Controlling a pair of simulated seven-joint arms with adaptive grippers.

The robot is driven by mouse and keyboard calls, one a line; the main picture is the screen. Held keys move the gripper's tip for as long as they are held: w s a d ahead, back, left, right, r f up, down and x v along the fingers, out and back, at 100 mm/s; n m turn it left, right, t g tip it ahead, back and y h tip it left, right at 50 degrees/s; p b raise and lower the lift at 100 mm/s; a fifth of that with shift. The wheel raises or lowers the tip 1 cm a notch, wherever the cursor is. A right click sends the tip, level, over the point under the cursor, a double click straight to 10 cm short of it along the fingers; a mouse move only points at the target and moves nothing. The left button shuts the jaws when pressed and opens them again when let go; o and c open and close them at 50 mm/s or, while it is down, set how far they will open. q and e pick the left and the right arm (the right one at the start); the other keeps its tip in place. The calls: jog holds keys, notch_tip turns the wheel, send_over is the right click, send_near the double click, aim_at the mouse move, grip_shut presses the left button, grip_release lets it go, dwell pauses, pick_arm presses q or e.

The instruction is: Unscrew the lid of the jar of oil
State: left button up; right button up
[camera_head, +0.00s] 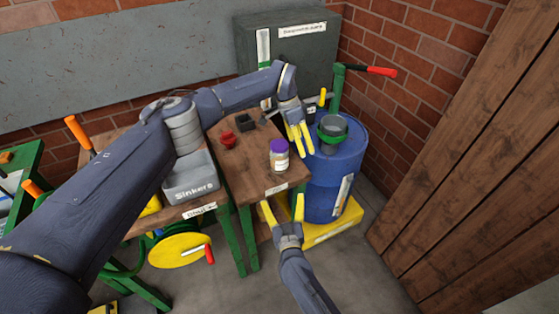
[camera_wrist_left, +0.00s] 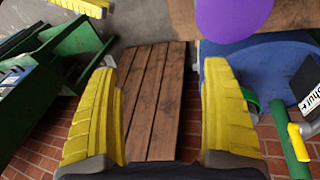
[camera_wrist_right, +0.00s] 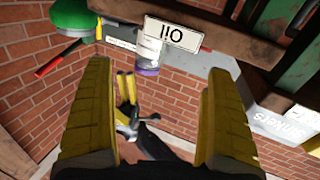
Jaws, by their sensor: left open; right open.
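The jar of oil (camera_head: 279,160) is a small pale jar with a purple lid (camera_head: 279,146), upright near the front right of the wooden table. My left gripper (camera_head: 300,143) is open and empty just right of the jar, fingers pointing down. The purple lid (camera_wrist_left: 232,18) is at the top edge of the left wrist view, outside the fingers. My right gripper (camera_head: 282,204) is open and empty in front of the table edge, below the jar in the picture. In the right wrist view the jar (camera_wrist_right: 150,50) appears upside down beyond the fingertips, with the left gripper behind it.
A label (camera_head: 277,188) reading "OIL" (camera_wrist_right: 175,33) is on the table front. A red object (camera_head: 228,140) and black parts (camera_head: 244,122) lie behind the jar. A grey Sinkers bin (camera_head: 191,183) stands left, a blue barrel (camera_head: 327,185) right.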

aim_at(279, 154)
pick_arm(q)
jog(key=w+a+r+y, duration=0.1)
jog(key=a, duration=0.1)
jog(key=w+a+r+n+t+y, duration=0.1)
jog(key=w+a, duration=0.1)
jog(key=w+a+r+y, duration=0.1)
jog(key=a, duration=0.1)
jog(key=shift+w+a+r+n+t, duration=0.1)
jog(key=shift+w+a+n+t, duration=0.2)
jog(key=shift+a+n, duration=0.1)
jog(key=shift+w+a+r, duration=0.1)
jog(key=shift+a, duration=0.05)
pick_arm(e)
jog(key=w+r, duration=0.1)
jog(key=w, duration=0.5)
jog(key=w+r+m+h, duration=0.1)
jog(key=w+r, duration=0.1)
jog(key=w, duration=0.4)
jog(key=w+a+r+m, duration=0.1)
jog(key=w, duration=0.6)
jog(key=shift+r+h, duration=0.15)
jog(key=shift+h, duration=0.15)
jog(key=shift+c, duration=0.4)
